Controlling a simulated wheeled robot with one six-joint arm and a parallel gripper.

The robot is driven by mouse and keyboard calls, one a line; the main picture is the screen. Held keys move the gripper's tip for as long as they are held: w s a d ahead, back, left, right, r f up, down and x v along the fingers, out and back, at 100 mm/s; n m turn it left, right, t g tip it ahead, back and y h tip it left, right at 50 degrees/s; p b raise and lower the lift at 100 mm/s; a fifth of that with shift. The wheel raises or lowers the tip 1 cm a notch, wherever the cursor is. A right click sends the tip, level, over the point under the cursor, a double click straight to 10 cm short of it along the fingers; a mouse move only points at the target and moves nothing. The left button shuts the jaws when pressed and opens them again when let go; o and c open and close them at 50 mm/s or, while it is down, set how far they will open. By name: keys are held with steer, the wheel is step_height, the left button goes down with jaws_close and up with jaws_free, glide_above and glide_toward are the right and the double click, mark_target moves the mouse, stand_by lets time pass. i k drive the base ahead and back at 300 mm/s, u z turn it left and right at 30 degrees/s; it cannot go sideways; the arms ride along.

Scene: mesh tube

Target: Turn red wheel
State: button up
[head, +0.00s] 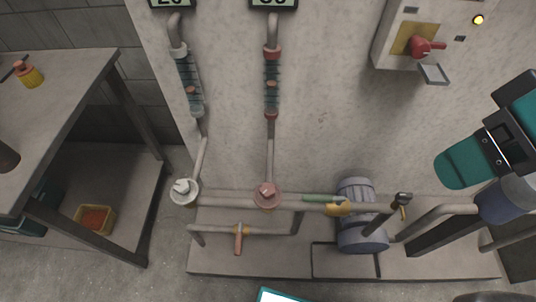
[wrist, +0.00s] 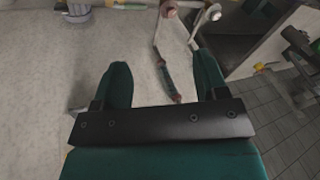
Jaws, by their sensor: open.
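The red wheel (head: 267,193) is a small faded-red handwheel at the foot of the middle pipe, in the head view. It also shows at the top of the wrist view (wrist: 168,9), small and partly cut off. My gripper (wrist: 161,60) has two teal fingers spread wide with nothing between them. The red wheel lies well beyond the fingertips, not touched. My teal and black arm is at the right of the head view, away from the wheel.
A white wheel (head: 184,190) is left of the red one. A grey motor (head: 361,215) and pipes with a yellow part (head: 339,208) are to the right. A red switch (head: 428,47) is on a wall box. A table (head: 62,88) stands at left. Open wall lies between my arm and the pipes.

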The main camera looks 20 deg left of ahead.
mark_target(267, 195)
steer(key=u, duration=0.4)
steer(key=k, duration=1.1)
steer(key=u, duration=1.3)
steer(key=i, duration=0.7)
steer(key=z, duration=0.75)
steer(key=i, duration=0.45)
steer(key=z, duration=0.5)
